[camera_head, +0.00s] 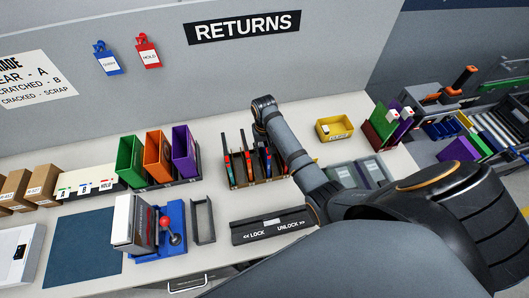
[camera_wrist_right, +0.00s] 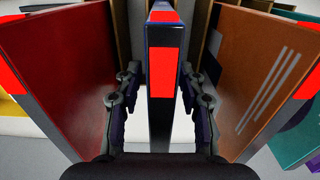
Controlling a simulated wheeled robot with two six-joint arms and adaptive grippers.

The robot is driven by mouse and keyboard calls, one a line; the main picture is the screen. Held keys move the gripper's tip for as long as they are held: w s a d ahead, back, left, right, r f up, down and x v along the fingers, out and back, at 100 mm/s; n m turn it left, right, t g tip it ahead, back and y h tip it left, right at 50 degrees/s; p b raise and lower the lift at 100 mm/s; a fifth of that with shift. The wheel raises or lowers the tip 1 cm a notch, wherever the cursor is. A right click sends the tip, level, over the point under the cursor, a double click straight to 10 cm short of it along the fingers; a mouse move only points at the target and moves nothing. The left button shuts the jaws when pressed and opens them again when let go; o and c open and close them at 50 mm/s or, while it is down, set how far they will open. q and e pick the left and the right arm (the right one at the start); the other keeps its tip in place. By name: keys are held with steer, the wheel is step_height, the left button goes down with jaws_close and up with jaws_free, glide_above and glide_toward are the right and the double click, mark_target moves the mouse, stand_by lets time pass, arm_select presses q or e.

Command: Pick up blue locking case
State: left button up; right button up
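A dark blue case (camera_wrist_right: 163,125) with red patches on its narrow edge stands upright in the middle of the right wrist view. My right gripper (camera_wrist_right: 163,105) has one finger on each side of it. Small gaps show between the fingers and the case, so the gripper looks open around it. A red case (camera_wrist_right: 65,75) stands to the left and an orange case (camera_wrist_right: 262,75) to the right. In the head view, the dark rack (camera_head: 240,186) holds several slim upright cases, and my right arm reaches over it. The arm hides part of the rack there. My left gripper is not in view.
Green (camera_head: 130,160), orange (camera_head: 157,157) and purple (camera_head: 184,150) bins stand left of the rack. A lock/unlock fixture (camera_head: 268,228) lies in front of it. A yellow bin (camera_head: 334,128) is at back right. A device with a red ball lever (camera_head: 170,232) stands front left.

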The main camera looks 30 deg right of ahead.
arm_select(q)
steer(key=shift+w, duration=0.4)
arm_select(e)
jaws_close()
steer(key=shift+r, duration=0.1)
